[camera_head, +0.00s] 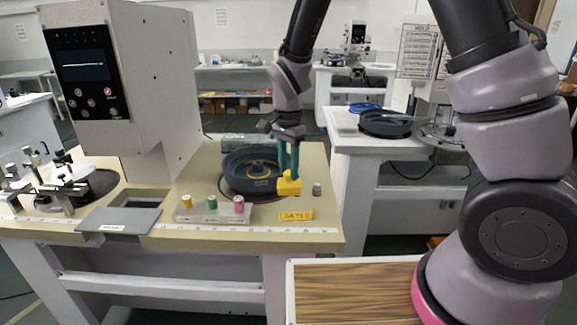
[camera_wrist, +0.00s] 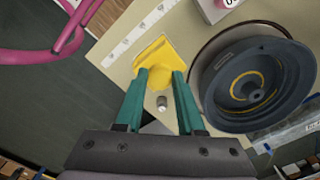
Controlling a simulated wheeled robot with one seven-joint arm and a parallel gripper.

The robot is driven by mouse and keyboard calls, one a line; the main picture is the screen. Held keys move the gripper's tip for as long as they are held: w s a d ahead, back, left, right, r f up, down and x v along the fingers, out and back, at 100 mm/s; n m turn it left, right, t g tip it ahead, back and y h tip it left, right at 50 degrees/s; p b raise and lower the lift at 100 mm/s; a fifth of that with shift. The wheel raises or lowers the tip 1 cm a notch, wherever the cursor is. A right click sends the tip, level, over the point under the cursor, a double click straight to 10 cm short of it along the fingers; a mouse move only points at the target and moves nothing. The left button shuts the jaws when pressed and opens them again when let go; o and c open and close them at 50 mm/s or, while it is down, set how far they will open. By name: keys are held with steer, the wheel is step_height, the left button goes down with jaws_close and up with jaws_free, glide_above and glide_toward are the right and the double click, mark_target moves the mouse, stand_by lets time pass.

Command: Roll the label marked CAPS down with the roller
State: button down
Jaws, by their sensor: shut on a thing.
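The yellow label (camera_head: 296,215) lies near the front right of the beige table top. Its dark marking is too small to read surely. My gripper (camera_head: 289,170) points down behind the label, with its teal fingers shut on a yellow block-like thing, likely the roller (camera_head: 289,187). In the wrist view, my gripper (camera_wrist: 159,74) has the roller (camera_wrist: 160,78) between its fingertips, and the yellow label (camera_wrist: 152,52) shows just beyond, overlapping it in the picture. I cannot tell whether the roller touches the table or the label. The roller's underside is hidden.
A dark round bowl (camera_head: 248,172) stands just left of my gripper. A small grey knob (camera_head: 317,188) is on its right. A clear block (camera_head: 212,212) with several coloured spools stands left of the label. A white ruler strip (camera_head: 250,231) runs along the front edge.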

mark_target(288, 183)
steer(key=shift+s+a+f, duration=0.1)
steer(key=shift+f, duration=3.15)
steer(key=shift+d+f, duration=0.2)
steer(key=shift+d, duration=0.4)
steer(key=shift+a, duration=0.55)
steer(key=shift+f, duration=0.55)
steer(key=shift+a, duration=0.15)
